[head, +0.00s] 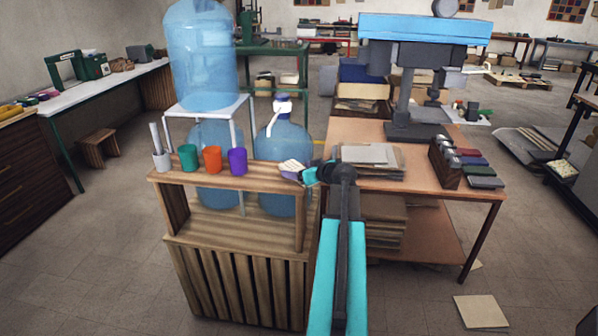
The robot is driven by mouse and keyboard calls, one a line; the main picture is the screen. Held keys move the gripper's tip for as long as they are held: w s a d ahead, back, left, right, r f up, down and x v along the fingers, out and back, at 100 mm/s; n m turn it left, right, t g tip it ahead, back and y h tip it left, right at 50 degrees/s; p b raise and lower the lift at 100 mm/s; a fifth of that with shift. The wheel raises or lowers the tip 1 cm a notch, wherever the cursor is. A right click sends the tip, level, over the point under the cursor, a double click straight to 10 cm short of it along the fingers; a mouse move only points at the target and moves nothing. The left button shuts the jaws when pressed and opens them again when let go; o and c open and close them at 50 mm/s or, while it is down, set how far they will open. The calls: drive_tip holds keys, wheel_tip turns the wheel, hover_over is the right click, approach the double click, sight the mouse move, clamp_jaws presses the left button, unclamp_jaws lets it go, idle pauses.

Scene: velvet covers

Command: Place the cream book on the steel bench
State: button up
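My gripper (300,172) reaches over the right end of the wooden shelf stand, at the tip of my turquoise and dark arm. A long bench with a pale grey top (103,91) and green legs runs along the left wall. It may be the steel bench, but its material is not clear.
The wooden stand (232,174) carries a green cup (188,157), an orange cup (212,159), a purple cup (237,161) and large blue water bottles (201,60). A press table (455,180) stands right. A cream board (481,311) lies on the floor.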

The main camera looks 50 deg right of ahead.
drive_tip(key=shift+r, duration=0.15)
drive_tip(key=b+v, duration=0.2)
drive_tip(key=v, duration=1)
drive_tip(key=shift+o, duration=0.6)
drive_tip(key=s+a+b, duration=0.1)
drive_tip(key=s+b, duration=0.3)
drive_tip(key=s, duration=0.3)
drive_tip(key=shift+a, duration=0.3)
drive_tip(key=p+x, duration=0.1)
drive_tip(key=x, duration=0.7)
drive_tip(key=shift+w, duration=0.15)
drive_tip(key=shift+w+d, duration=0.1)
